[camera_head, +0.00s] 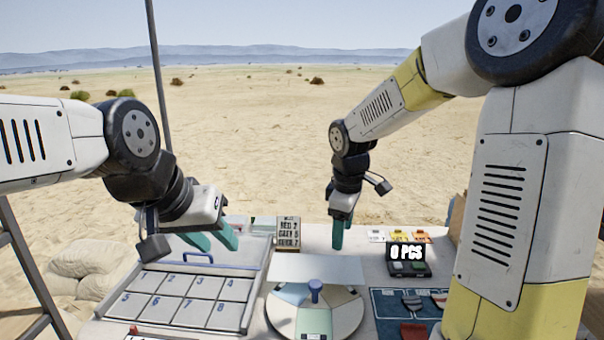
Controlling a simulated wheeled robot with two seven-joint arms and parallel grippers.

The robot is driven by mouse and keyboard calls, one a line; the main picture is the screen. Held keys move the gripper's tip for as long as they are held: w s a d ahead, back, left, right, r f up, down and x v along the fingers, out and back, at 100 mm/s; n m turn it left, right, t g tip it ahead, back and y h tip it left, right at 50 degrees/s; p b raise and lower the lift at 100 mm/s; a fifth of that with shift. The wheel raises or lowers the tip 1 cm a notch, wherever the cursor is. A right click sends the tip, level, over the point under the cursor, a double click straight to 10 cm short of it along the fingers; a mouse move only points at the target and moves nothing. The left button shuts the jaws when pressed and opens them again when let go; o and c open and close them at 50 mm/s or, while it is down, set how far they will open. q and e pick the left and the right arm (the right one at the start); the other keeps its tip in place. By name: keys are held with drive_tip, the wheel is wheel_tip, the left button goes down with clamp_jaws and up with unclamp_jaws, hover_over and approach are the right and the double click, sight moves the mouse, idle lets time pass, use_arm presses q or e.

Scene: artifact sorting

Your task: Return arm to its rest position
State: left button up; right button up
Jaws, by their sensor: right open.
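My left arm comes in from the left, and its gripper (212,240) hangs over the back of the numbered tray. Its two teal fingers are apart with nothing between them. My right arm reaches in from the upper right and bends down. Its gripper (339,234) points straight down above the back of the table, behind the white panel of the round sorter. Its teal fingers are seen nearly edge on, and no object shows in them.
A tray (258,262) with numbered cells stands at left. A round sorter (349,318) with a blue knob (315,290) is in the middle. A counter display (408,262) reads "0 PCS". A dark blue mat (380,305) holds several pieces.

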drive_tip(key=s+d+r+m+t, duration=0.1)
drive_tip(key=s+r+m, duration=0.2)
drive_tip(key=s, duration=0.3)
drive_tip(key=s+d+r+m+t+y, duration=0.1)
drive_tip(key=s+r+m, duration=0.2)
drive_tip(key=s+m, duration=0.2)
drive_tip(key=s+d+r+m+t+y, duration=0.1)
drive_tip(key=s+d+r+m+t, duration=0.1)
drive_tip(key=s+r+m, duration=0.2)
drive_tip(key=s, duration=0.3)
drive_tip(key=shift+s, duration=0.4)
